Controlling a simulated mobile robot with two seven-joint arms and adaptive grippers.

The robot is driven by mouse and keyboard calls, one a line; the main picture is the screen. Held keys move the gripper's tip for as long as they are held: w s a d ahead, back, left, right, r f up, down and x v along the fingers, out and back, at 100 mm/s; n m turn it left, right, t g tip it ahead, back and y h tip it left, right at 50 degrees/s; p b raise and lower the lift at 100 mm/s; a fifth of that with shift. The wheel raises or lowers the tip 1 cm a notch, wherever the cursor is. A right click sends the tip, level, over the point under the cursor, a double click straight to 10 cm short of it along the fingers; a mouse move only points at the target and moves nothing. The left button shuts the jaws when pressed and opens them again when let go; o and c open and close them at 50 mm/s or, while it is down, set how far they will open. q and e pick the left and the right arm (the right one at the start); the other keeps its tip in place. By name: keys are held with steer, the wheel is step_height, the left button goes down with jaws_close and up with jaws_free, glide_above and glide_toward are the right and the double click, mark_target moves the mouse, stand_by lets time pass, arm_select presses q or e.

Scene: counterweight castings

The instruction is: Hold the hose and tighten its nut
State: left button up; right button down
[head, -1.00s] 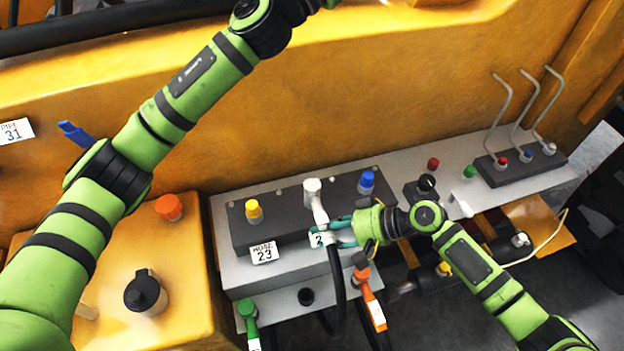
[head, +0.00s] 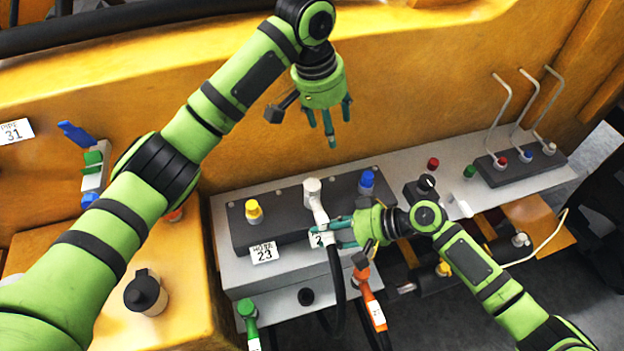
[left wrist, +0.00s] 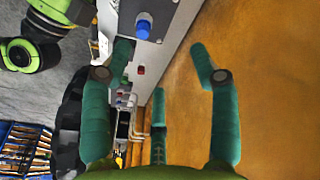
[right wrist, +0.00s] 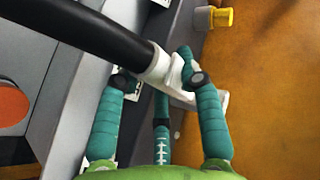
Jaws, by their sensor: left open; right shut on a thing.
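The hose (head: 338,285) is black and hangs from a white fitting (head: 317,208) on the dark block. My right gripper (head: 345,233) is shut on the white fitting near the hose's top end. In the right wrist view, the black hose (right wrist: 110,35) enters a white collar (right wrist: 163,68) among the teal fingers. I cannot make out the nut apart from the fitting; the fingers hide part of it. My left gripper (head: 330,122) is open and empty, fingers down, above and behind the block. In the left wrist view its fingers (left wrist: 168,85) are spread around nothing.
Yellow (head: 253,211) and blue (head: 367,182) caps flank the white fitting on the block. A "HOSE 23" tag (head: 264,253) hangs on its front. The yellow wall (head: 420,110) rises close behind my left gripper.

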mark_target(312, 184)
arm_select(q)
steer(key=a+f, duration=0.1)
steer(key=f, duration=0.4)
steer(key=s+a+f+n+g+y, duration=0.1)
steer(key=f, duration=0.4)
steer(key=s+a+f+y, duration=0.1)
steer(key=f, duration=0.4)
steer(key=shift+s+a+f+n, duration=0.1)
steer(key=shift+s+f+n, duration=0.05)
steer(key=shift+f+n, duration=0.2)
steer(key=c, duration=1.2)
